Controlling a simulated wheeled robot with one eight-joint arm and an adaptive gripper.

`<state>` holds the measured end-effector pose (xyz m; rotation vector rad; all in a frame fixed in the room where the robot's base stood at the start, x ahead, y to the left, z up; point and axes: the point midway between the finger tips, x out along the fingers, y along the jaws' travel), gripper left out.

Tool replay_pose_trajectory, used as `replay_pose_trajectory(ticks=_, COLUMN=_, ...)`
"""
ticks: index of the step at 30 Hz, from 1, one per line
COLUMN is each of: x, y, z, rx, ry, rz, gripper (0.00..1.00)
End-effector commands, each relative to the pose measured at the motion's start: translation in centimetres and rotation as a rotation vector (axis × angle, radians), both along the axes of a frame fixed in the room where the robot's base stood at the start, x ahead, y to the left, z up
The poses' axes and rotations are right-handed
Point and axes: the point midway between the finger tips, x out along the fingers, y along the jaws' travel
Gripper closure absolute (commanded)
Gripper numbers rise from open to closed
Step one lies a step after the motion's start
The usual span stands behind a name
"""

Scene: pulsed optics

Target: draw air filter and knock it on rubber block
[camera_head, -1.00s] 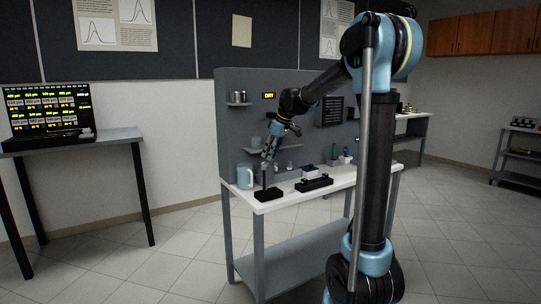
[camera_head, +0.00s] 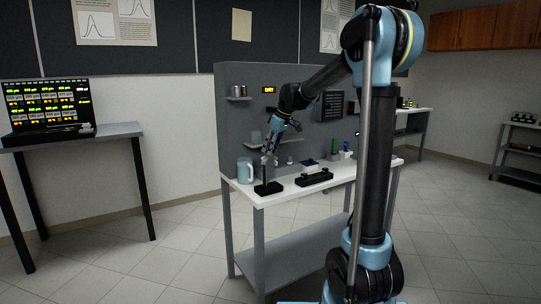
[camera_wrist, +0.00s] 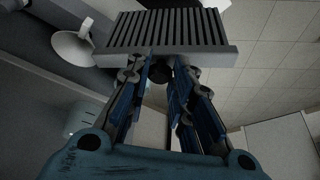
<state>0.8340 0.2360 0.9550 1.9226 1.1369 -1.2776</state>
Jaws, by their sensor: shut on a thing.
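My gripper (camera_head: 267,152) is above the front left of the white bench. In the wrist view its blue fingers (camera_wrist: 166,75) are closed around a dark knob on the air filter (camera_wrist: 170,29), a slab with dark ribs and a grey rim. In the head view the held filter (camera_head: 264,169) looks like a narrow upright piece below the fingers. The black rubber block (camera_head: 269,188) lies on the bench directly beneath it. I cannot tell whether the filter touches the block.
A light blue mug (camera_head: 245,171) stands close left of the gripper. A black fixture (camera_head: 314,178) lies to the right on the bench (camera_head: 290,194). The grey back panel carries small shelves, a "DRY" sign (camera_head: 269,90) and a dark slatted vent (camera_head: 332,104).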

Motion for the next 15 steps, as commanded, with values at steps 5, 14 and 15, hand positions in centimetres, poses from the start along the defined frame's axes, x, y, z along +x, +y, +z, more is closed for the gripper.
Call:
replay_pose_trajectory(ticks=5, x=0.0, y=0.0, z=0.8, rx=0.0, ry=0.0, rz=0.0, gripper=1.0)
replay_pose_trajectory(ticks=14, x=0.0, y=0.0, z=1.6, rx=0.0, ry=0.0, rz=0.0, gripper=1.0)
replay_pose_trajectory(ticks=15, x=0.0, y=0.0, z=1.9, rx=0.0, ry=0.0, rz=0.0, gripper=1.0)
